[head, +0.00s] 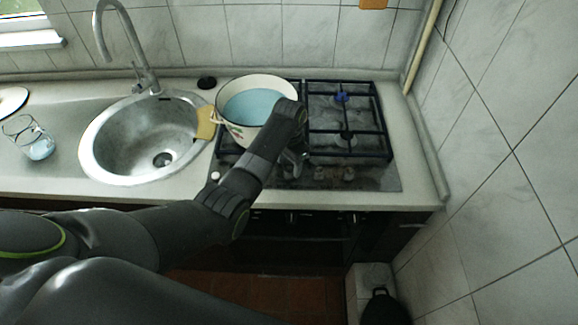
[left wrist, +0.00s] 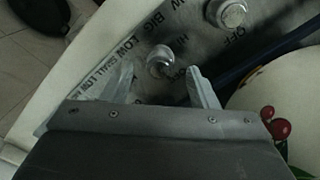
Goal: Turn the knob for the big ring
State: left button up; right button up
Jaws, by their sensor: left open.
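The gas hob (head: 385,178) has a front panel with a row of small metal knobs. My left gripper (head: 292,163) is over the panel, just in front of the pot. In the left wrist view the left gripper (left wrist: 158,70) is open. A round metal knob (left wrist: 160,61) shows between and slightly beyond its fingertips, not gripped. A second knob (left wrist: 232,13) is further up and right. The words BIG, SMALL, LOW, HI and OFF are printed around them; I cannot tell for sure which knob BIG marks. My right gripper is not in view.
A cream enamel pot (head: 226,92) of blue liquid stands on the hob's left side, close to my arm. Its cherry-patterned wall (left wrist: 255,90) shows at the wrist view's right. A sink (head: 110,150) and a glass (head: 38,145) are left. The tiled wall bounds the right.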

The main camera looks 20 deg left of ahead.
pick_arm(q)
jog(key=shift+f, duration=1.2)
jog(key=shift+c, duration=0.2)
jog(key=c, duration=0.9)
